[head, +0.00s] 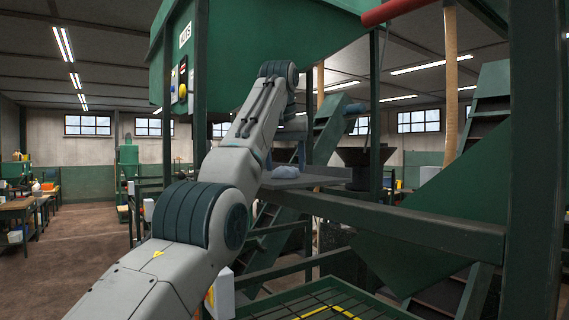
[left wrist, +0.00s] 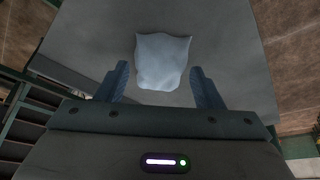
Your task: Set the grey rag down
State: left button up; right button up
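The grey rag (left wrist: 163,60) is a pale, crumpled cloth lying on a grey platform (left wrist: 225,35) in the left wrist view. It also shows in the head view as a small bluish lump (head: 286,171) on the platform edge. My left gripper (left wrist: 160,72) is open, with one finger on each side of the rag and a narrow gap at both sides. In the head view the gripper is mostly hidden behind my left arm. I cannot tell how high the fingertips are above the platform. My right gripper is in neither view.
A green steel frame stands around the platform, with a thick post (head: 536,160) at right and a crossbeam (head: 400,222) in front. A green hopper (head: 300,45) hangs above my arm. A dark funnel (head: 364,165) stands right of the rag. A yellow-edged grating (head: 325,303) lies below.

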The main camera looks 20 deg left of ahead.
pick_arm(q)
jog(key=shift+o, duration=1)
jog(key=p+v, duration=0.1)
jog(key=v, duration=0.4)
jog(key=shift+w+r+p, duration=0.1)
jog(key=shift+w+p, duration=0.05)
jog(key=shift+p, duration=0.15)
jog(key=p+v, duration=0.2)
jog(key=v, duration=0.5)
jog(key=shift+p, duration=0.3)
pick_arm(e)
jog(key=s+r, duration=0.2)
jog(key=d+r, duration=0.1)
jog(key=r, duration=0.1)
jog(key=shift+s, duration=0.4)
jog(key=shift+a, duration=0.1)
